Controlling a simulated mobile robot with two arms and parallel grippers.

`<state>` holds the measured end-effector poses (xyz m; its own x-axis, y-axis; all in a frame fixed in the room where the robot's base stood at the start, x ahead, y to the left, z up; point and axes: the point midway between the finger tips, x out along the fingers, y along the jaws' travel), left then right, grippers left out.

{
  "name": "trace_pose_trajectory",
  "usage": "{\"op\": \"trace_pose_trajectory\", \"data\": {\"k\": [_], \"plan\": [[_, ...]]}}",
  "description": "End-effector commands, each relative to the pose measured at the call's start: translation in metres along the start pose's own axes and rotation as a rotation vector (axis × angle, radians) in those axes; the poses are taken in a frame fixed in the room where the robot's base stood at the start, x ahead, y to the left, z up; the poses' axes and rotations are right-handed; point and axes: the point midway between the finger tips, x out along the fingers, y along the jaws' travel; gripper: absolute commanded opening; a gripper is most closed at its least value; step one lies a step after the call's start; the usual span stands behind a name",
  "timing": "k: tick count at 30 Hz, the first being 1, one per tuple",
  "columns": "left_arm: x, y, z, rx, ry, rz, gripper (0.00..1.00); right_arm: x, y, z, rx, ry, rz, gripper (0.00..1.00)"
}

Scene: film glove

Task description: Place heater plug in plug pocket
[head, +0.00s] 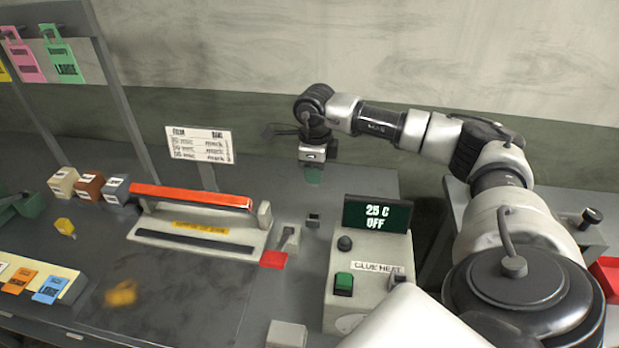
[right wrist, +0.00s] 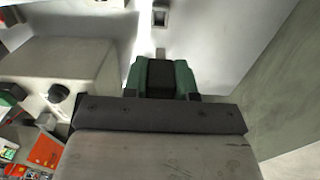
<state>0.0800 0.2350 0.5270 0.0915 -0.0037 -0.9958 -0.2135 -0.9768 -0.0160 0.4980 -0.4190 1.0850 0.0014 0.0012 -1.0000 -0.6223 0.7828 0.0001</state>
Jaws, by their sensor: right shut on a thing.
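My right gripper (head: 313,178) points down over the back of the bench, behind the glue heat box. In the right wrist view its green fingers (right wrist: 161,80) are shut on a dark block, which I take to be the heater plug (right wrist: 160,73). The plug is hidden in the head view. A small grey block with a dark opening (right wrist: 160,16) lies ahead of the fingers in the wrist view, apart from them; it may be the plug pocket. A small dark-topped block (head: 313,220) stands on the bench in front of the gripper in the head view. My left gripper is not in view.
The glue heat box (head: 372,252) reads "25 C OFF". A sealer with a red-orange bar (head: 190,197) and a sign (head: 200,144) stand to the left. A red pad (head: 273,259) lies near the sealer. The bench around the gripper is mostly clear.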

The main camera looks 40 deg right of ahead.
Motion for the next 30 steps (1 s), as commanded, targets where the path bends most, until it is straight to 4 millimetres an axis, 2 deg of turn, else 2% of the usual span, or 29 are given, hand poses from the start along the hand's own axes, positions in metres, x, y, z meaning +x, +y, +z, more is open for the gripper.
{"op": "trace_pose_trajectory", "data": {"k": [2, 4, 14, 25, 30], "plan": [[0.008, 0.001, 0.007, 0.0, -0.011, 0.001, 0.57, 0.019, 0.001, -0.001, -0.001, 0.003, 0.002, 0.03], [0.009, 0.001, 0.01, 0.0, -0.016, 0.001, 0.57, 0.027, 0.001, -0.001, -0.002, 0.001, 0.001, 0.03], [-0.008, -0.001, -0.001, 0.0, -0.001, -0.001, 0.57, 0.08, 0.002, -0.002, -0.003, 0.004, 0.002, 0.03], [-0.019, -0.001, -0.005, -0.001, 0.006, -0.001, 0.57, 0.124, 0.001, -0.001, -0.003, 0.002, 0.001, 0.03], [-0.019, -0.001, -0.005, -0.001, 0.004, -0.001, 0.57, 0.129, 0.001, -0.001, -0.003, 0.0, -0.001, 0.03]]}}
